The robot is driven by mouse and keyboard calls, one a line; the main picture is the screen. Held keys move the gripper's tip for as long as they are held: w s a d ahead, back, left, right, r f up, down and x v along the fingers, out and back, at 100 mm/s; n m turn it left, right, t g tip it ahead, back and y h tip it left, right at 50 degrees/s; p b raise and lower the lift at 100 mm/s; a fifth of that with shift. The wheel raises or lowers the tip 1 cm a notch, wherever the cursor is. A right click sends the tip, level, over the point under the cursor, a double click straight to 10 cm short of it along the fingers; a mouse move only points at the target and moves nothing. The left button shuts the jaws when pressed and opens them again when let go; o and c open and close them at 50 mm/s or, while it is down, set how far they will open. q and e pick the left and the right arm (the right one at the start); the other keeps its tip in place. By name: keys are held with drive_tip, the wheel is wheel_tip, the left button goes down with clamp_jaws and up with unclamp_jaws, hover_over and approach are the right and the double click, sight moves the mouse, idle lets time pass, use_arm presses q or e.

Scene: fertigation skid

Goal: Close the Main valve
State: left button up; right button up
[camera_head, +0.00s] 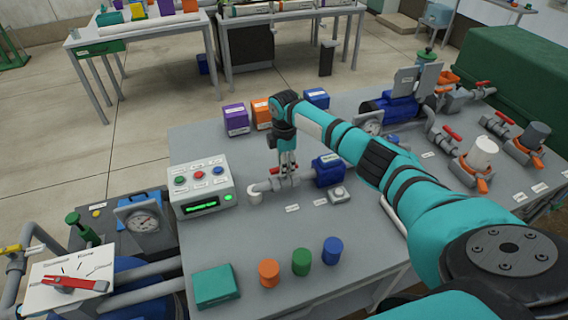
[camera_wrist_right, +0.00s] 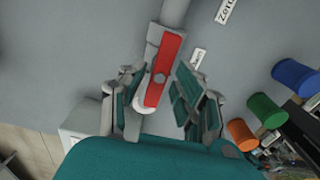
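A valve with a red lever handle (camera_wrist_right: 163,70) sits on a short grey pipe (camera_head: 262,187) on the grey bench. In the right wrist view the handle lies roughly along the pipe. My right gripper (camera_head: 287,172) points down over this valve. In the right wrist view its fingers (camera_wrist_right: 157,78) are spread on both sides of the handle, the left finger closer to it and a gap on the right. It is open. A small label (camera_wrist_right: 197,57) lies beside the valve; its text is too small to read surely. My left gripper is not in view.
A control box (camera_head: 203,187) with coloured buttons stands left of the valve, and a blue pump (camera_head: 328,171) to its right. Orange (camera_head: 269,272), green (camera_head: 302,262) and blue (camera_head: 332,250) cylinders stand in front. Other red-handled valves (camera_head: 452,132) are at the right.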

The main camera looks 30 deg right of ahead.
clamp_jaws()
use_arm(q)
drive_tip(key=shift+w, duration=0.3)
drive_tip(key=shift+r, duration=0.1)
use_arm(e)
drive_tip(key=m+p, duration=0.2)
drive_tip(key=m, duration=0.1)
drive_tip(key=shift+r+m+p, duration=0.15)
drive_tip(key=shift+m+p, duration=0.15)
drive_tip(key=m+p, duration=0.2)
drive_tip(key=m, duration=0.1)
drive_tip(key=shift+m, duration=0.3)
drive_tip(key=m+p, duration=0.2)
drive_tip(key=m, duration=0.3)
drive_tip(key=shift+w, duration=0.1)
use_arm(q)
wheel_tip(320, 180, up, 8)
drive_tip(key=p, duration=0.2)
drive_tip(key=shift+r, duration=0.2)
use_arm(e)
drive_tip(key=m, duration=0.6)
